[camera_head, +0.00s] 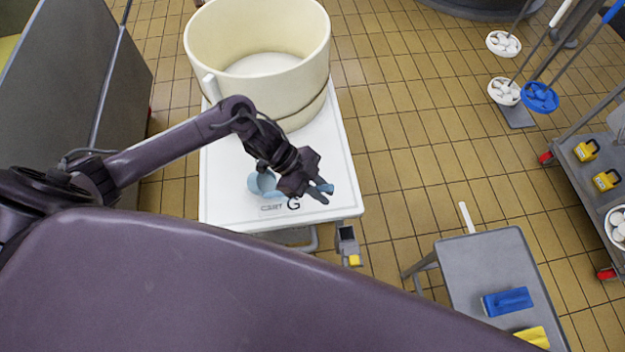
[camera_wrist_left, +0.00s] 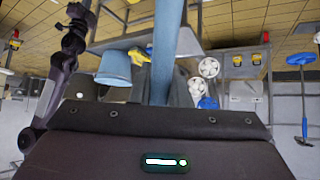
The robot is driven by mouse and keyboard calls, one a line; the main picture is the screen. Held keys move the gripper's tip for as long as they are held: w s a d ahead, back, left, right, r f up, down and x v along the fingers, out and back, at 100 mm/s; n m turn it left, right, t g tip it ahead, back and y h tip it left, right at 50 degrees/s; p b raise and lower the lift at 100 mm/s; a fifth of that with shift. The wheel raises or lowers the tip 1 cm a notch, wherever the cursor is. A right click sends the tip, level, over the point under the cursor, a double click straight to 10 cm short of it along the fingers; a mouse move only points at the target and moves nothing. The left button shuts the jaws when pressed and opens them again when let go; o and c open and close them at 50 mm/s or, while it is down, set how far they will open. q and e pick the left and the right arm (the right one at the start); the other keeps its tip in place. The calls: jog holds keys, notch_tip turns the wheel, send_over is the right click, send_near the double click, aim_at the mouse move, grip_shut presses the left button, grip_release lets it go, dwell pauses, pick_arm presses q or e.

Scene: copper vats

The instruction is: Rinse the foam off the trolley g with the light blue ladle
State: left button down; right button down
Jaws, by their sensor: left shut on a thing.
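Trolley G (camera_head: 340,190) has a white top with a black letter G near its front edge. A big cream vat (camera_head: 232,95) stands on its back part. My left gripper (camera_head: 312,188) is shut on the light blue ladle (camera_head: 262,185), low over the front of the top. The bowl shows left of the gripper and a handle piece right of it. I cannot tell whether the bowl touches the top. I make out no clear foam on the bare top. My right gripper is out of view.
A grey table (camera_head: 485,265) with a blue brush (camera_head: 507,302) and a yellow one (camera_head: 532,337) stands front right. A rack trolley (camera_head: 590,165) stands at the right edge. Bowls of white pieces (camera_head: 503,44) are at upper right. Tiled floor (camera_head: 420,130) between is clear.

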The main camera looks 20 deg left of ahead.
pick_arm(q)
jog(key=shift+w+d+f+y+b, duration=0.1)
jog(key=shift+d+f+y+b, duration=1.35)
jog(key=shift+f, duration=1.75)
jog(key=shift+s+d+f+y+b, duration=0.1)
jog(key=shift+d+f+y+b, duration=0.65)
jog(key=shift+f+y, duration=1.95)
jog(key=shift+w+d+f+y+b, duration=0.1)
jog(key=shift+d+f+y+b, duration=0.95)
jog(key=shift+f, duration=2.7)
jog(key=shift+d, duration=0.25)
